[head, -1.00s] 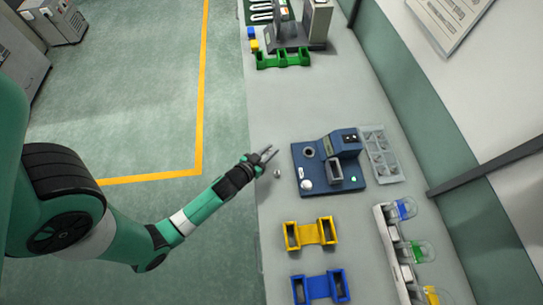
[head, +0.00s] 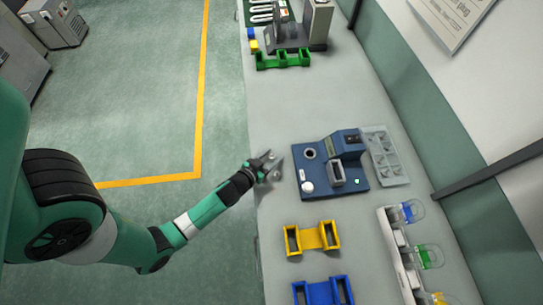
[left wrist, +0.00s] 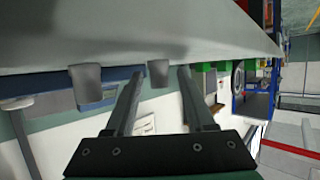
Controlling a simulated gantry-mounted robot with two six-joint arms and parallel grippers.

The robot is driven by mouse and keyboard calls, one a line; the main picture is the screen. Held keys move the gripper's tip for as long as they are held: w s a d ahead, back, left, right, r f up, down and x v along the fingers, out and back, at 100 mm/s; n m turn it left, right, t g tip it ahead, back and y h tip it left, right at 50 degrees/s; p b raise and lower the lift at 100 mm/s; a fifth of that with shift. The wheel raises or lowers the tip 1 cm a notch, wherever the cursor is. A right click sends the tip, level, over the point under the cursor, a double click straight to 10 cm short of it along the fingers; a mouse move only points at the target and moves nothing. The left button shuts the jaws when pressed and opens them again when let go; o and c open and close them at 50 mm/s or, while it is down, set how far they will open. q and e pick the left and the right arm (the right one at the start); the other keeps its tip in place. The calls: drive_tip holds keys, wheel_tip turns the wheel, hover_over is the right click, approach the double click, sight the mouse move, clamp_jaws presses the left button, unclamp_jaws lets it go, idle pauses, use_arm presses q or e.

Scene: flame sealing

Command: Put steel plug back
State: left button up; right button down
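My left gripper (head: 271,165) is open over the bench edge, left of the blue device (head: 329,162). In the head view a small grey steel plug (head: 276,175) shows at its fingertips, partly hidden by them. The left wrist view shows the two fingers of the left gripper (left wrist: 158,75) apart. A grey block-like piece (left wrist: 158,72) appears between and beyond the fingertips, and a second grey piece (left wrist: 88,85) lies outside the left finger. I cannot tell which is the plug. No grip on either is visible. My right gripper is not in view.
The blue device has a round hole (head: 309,153) and a white knob (head: 307,187). A grey tray (head: 384,157) lies right of it. A yellow holder (head: 313,237) and a blue holder (head: 323,291) stand nearer. The bench between the device and the green holder (head: 283,60) is clear.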

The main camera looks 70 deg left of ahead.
use_arm(q)
drive_tip(key=shift+r, duration=0.1)
drive_tip(key=shift+s+d+r, duration=0.1)
drive_tip(key=shift+s+d, duration=0.05)
drive_tip(key=shift+s, duration=0.05)
drive_tip(key=b+v, duration=0.1)
drive_tip(key=v, duration=0.9)
drive_tip(key=shift+s+d, duration=0.15)
drive_tip(key=shift+s+d+r, duration=0.2)
drive_tip(key=shift+s+r, duration=0.2)
drive_tip(key=shift+s, duration=0.05)
